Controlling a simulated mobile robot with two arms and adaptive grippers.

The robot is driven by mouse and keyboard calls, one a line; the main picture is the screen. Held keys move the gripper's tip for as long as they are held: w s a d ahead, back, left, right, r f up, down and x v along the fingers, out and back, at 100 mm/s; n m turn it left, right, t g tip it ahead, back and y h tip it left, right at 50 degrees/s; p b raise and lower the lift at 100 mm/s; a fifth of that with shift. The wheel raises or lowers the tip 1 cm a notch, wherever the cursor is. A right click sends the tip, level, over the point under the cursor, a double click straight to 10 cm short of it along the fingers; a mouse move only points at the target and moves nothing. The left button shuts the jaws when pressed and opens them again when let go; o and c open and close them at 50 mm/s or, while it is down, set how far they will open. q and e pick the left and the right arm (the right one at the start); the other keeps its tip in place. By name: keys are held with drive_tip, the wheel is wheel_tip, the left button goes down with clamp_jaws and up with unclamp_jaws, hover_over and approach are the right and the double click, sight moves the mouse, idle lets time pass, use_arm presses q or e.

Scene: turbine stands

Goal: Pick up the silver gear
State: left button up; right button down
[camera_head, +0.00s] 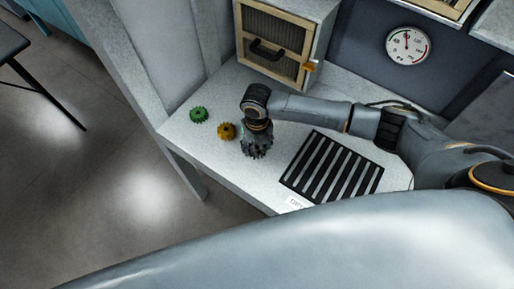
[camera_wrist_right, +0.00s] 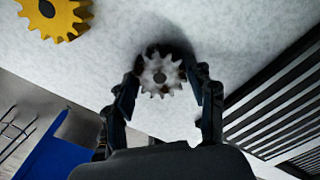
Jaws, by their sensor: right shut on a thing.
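The silver gear (camera_wrist_right: 160,76) is a small toothed wheel with a dark centre hole, between the fingertips of my right gripper (camera_wrist_right: 168,80) in the wrist view. My right gripper is shut on it. In the head view, my right gripper (camera_head: 256,148) points down over the white table, and the gear is hidden or too dark to make out there. I cannot tell whether the gear is clear of the tabletop. My left gripper is not in view.
An orange gear (camera_head: 226,131) and a green gear (camera_head: 199,115) lie left of my right gripper on the table (camera_head: 190,138). A black slatted rack (camera_head: 332,168) lies to the right. A wooden-framed cabinet (camera_head: 275,45) stands behind. The table's edge is close in front.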

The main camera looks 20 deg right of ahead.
drive_tip(key=shift+w+r, duration=0.1)
drive_tip(key=shift+r, duration=0.05)
drive_tip(key=shift+r+b, duration=0.5)
drive_tip(key=shift+r, duration=0.05)
drive_tip(key=shift+r+b, duration=0.55)
drive_tip(key=shift+r, duration=0.15)
drive_tip(key=s+a+r+b, duration=0.3)
drive_tip(key=s+a+r, duration=0.5)
drive_tip(key=s+r, duration=0.2)
drive_tip(key=shift+s+r, duration=0.15)
drive_tip(key=shift+s, duration=0.65)
